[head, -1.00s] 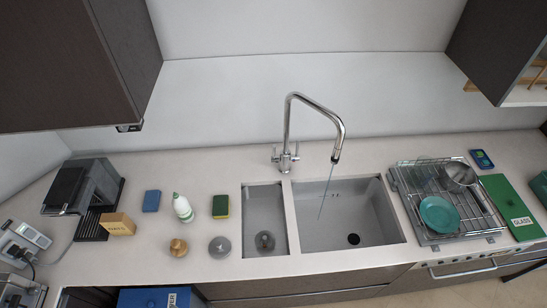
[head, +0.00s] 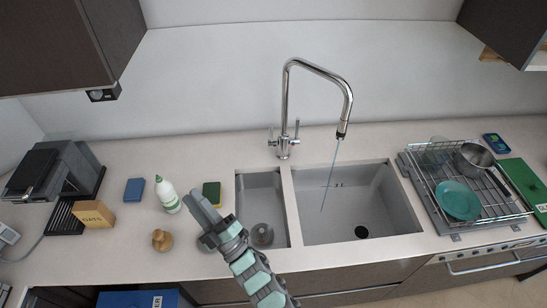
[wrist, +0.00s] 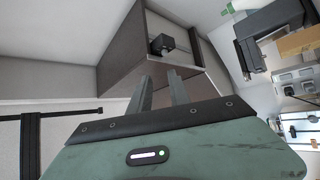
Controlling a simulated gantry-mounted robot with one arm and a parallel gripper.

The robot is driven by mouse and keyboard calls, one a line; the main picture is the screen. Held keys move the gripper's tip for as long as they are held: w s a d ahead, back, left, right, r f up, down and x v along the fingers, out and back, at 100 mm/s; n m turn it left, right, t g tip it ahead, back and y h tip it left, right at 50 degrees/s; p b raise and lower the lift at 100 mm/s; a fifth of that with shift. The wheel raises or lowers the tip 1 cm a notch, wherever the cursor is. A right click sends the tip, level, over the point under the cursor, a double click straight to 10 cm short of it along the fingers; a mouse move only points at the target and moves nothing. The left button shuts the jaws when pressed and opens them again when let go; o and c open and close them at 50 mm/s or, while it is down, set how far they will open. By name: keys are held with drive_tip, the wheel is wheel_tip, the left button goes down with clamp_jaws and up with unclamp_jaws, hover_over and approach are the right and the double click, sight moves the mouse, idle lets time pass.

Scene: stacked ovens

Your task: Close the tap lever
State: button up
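The chrome tap (head: 284,105) stands behind the sink, with a tall spout bent to the right. A thin stream of water (head: 330,175) runs from its end into the right basin.
The right basin (head: 400,215) and the narrow left basin (head: 243,188) are set in the counter. A dish rack (head: 420,185) stands right. A cabinet (head: 65,45) hangs upper left.

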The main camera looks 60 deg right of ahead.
sight(271, 133)
drive_tip(key=s+d+f+g+h+b, duration=0.1)
drive_tip(key=d+f, duration=0.2)
drive_tip(key=d, duration=0.3)
drive_tip(key=s+d+f+g+h+b, duration=0.1)
drive_tip(key=d+f+g+h+b, duration=0.1)
drive_tip(key=d, duration=0.3)
drive_tip(key=s+d+f+g+h+b, duration=0.1)
drive_tip(key=s+d+f+h, duration=0.1)
drive_tip(key=d+f, duration=0.2)
drive_tip(key=shift+d+f+g, duration=0.2)
drive_tip(key=shift+d+g, duration=0.2)
drive_tip(key=shift+d, duration=0.9)
drive_tip(key=shift+c, duration=1.4)
drive_tip(key=s+d+f+g+h+b, duration=0.1)
drive_tip(key=s+d, duration=0.1)
drive_tip(key=d, duration=0.1)
drive_tip(key=s+d+f+g+h+b, duration=0.1)
drive_tip(key=s+d, duration=0.1)
drive_tip(key=d, duration=0.2)
drive_tip(key=s+d+f+g+h+b, duration=0.1)
drive_tip(key=s+d+g, duration=0.1)
drive_tip(key=s+d, duration=0.1)
drive_tip(key=shift+d+f+h, duration=0.4)
drive_tip(key=shift+d, duration=0.35)
clamp_jaws()
drive_tip(key=x, duration=1.4)
drive_tip(key=shift+w+f+p, duration=0.1)
drive_tip(key=shift+f+p, duration=0.05)
drive_tip(key=shift+p, duration=0.25)
